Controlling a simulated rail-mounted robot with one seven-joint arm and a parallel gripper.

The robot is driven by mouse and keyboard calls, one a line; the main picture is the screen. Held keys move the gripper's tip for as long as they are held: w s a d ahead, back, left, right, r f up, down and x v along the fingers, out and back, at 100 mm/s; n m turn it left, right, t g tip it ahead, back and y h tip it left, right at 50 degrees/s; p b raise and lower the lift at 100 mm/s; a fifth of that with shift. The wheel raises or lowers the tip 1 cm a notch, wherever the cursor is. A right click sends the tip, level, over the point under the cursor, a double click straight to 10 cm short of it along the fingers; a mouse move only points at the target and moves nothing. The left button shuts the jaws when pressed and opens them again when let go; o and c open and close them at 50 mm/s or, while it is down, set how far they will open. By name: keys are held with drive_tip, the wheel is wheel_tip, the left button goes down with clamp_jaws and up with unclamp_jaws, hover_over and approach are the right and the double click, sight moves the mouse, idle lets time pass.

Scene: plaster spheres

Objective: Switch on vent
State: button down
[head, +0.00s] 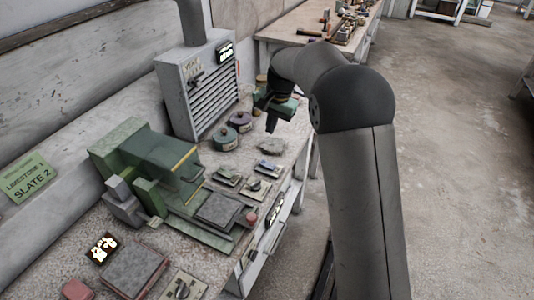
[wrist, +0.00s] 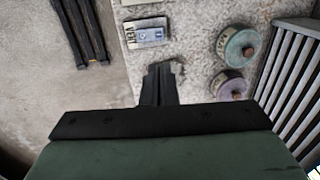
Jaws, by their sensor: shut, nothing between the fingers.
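A small switch plate (wrist: 145,33) with dark lettering that seems to read VENT lies on the speckled bench in the wrist view. In the head view, a similar plate (head: 268,168) lies near the bench's right edge. My gripper (head: 271,127) points down above the bench's far end. In the wrist view its fingers (wrist: 161,68) are together and empty, apart from the plate and just beside it. The switch's position is too small to tell. A grey louvred cabinet (head: 205,88) with a duct stands at the back.
More switch plates (head: 227,176) and a green machine (head: 150,160) fill the nearer bench. Open floor (head: 460,160) is at the right.

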sight(263, 162)
drive_tip(key=shift+f, duration=0.15)
drive_tip(key=f+p, duration=0.1)
drive_tip(key=f, duration=0.3)
drive_tip(key=a+f+p, duration=0.1)
drive_tip(key=f, duration=0.4)
drive_tip(key=w+a+f+p, duration=0.1)
drive_tip(key=f, duration=0.3)
drive_tip(key=shift+a+f, duration=0.1)
drive_tip(key=shift+f, duration=0.15)
